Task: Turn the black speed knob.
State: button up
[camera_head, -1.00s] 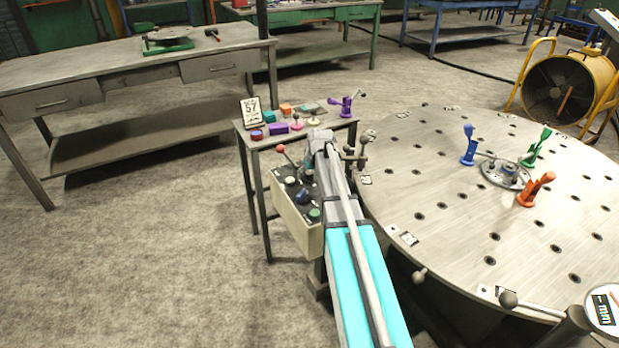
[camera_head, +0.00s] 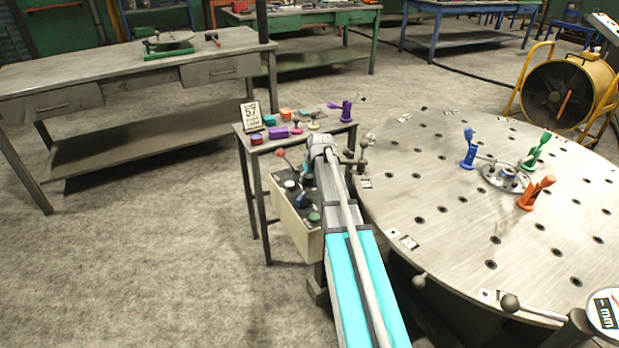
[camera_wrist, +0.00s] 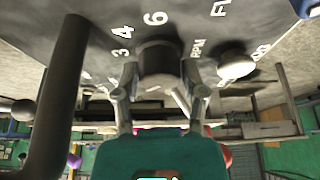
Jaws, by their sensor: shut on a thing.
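The black speed knob (camera_wrist: 160,57) stands out from the dark panel face in the wrist view, among the printed numbers 3, 4 and 6 and the letters RPM. My gripper (camera_wrist: 160,72) has one finger on each side of it and is shut on it. In the head view my wrist covers the upper right of the control box (camera_head: 291,221), so the knob is hidden there.
A pale round knob (camera_wrist: 237,62) is close beside my right finger, and a thick dark lever (camera_wrist: 62,95) stands at the left. In the head view a blue knob (camera_head: 302,201) and green button (camera_head: 314,217) are on the box. The large round table (camera_head: 430,205) is to the right.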

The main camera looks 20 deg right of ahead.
jog(key=shift+m, duration=0.5)
jog(key=m+h, duration=0.1)
jog(key=m, duration=0.2)
jog(key=shift+m+h, duration=0.3)
jog(key=shift+h, duration=0.1)
jog(key=m+g+h, duration=0.1)
jog(key=m, duration=0.3)
jog(key=shift+s, duration=0.1)
jog(key=o, duration=1.2)
jog(key=shift+f, duration=0.1)
jog(key=shift+c, duration=0.2)
jog(key=shift+n, duration=0.3)
